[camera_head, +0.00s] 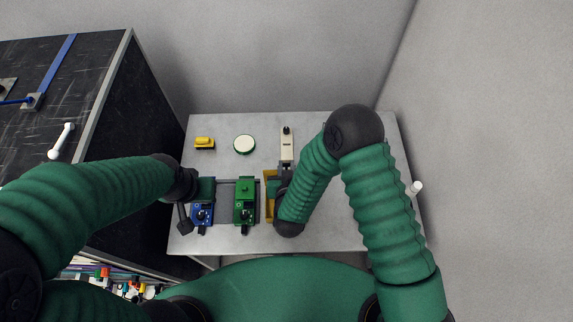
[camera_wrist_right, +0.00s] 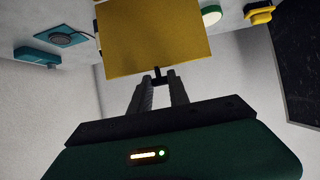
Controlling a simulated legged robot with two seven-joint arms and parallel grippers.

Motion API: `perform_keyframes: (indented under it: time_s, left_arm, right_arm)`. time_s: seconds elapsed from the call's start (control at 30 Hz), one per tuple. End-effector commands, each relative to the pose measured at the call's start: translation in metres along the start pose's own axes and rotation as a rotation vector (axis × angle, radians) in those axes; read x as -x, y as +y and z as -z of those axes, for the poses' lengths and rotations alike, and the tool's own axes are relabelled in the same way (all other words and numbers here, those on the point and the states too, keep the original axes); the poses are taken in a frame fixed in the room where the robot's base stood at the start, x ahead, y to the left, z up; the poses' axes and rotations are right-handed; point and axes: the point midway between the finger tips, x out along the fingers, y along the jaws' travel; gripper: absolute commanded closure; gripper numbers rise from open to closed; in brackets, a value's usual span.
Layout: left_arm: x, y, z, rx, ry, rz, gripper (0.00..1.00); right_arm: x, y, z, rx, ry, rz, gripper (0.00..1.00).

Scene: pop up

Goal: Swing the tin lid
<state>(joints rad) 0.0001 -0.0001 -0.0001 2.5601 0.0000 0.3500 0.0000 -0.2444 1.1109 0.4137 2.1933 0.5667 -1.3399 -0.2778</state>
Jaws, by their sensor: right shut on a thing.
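The yellow lid (camera_head: 269,208) shows in the head view as a narrow strip beside the right wrist, mostly hidden by my arm. In the right wrist view the yellow lid (camera_wrist_right: 153,38) is a large flat panel just beyond the fingers. A small black knob (camera_wrist_right: 157,73) sits at its near edge. My right gripper (camera_wrist_right: 158,84) is shut on this knob; in the head view the right gripper (camera_head: 282,183) is dark and partly covered. My left gripper (camera_head: 184,212) hangs beside the blue box (camera_head: 203,214); its fingers are too unclear to read.
A green box (camera_head: 245,201) stands between the blue box and the yellow lid. Behind are a yellow block (camera_head: 204,143), a round white-and-green button (camera_head: 244,145) and a cream slab (camera_head: 287,145). A dark cabinet (camera_head: 130,120) borders the grey table (camera_head: 228,124) on the left.

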Motion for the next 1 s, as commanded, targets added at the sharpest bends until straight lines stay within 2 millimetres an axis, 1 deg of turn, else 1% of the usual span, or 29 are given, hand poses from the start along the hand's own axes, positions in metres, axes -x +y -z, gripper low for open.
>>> perform_keyframes:
  time_s: [0.1, 0.3, 0.4, 0.7, 1.0]
  left_arm:
    - [0.000, 0.000, 0.000, 0.000, 0.000, 0.000, 1.00]
    - [0.000, 0.000, 0.000, 0.000, 0.000, 0.000, 1.00]
    - [0.000, 0.000, 0.000, 0.000, 0.000, 0.000, 1.00]
    - [0.000, 0.000, 0.000, 0.000, 0.000, 0.000, 1.00]
    - [-0.007, 0.000, -0.002, 0.000, 0.000, 0.000, 1.00]
  right_arm:
    - [0.011, -0.001, -0.008, 0.004, -0.005, 0.000, 1.00]
    - [0.025, 0.000, -0.019, 0.005, -0.008, -0.001, 1.00]
    - [0.028, 0.000, -0.021, 0.003, -0.008, -0.001, 1.00]
    - [0.029, -0.001, -0.023, 0.003, -0.008, 0.001, 1.00]
    - [0.044, -0.001, -0.043, 0.005, -0.011, 0.002, 1.00]
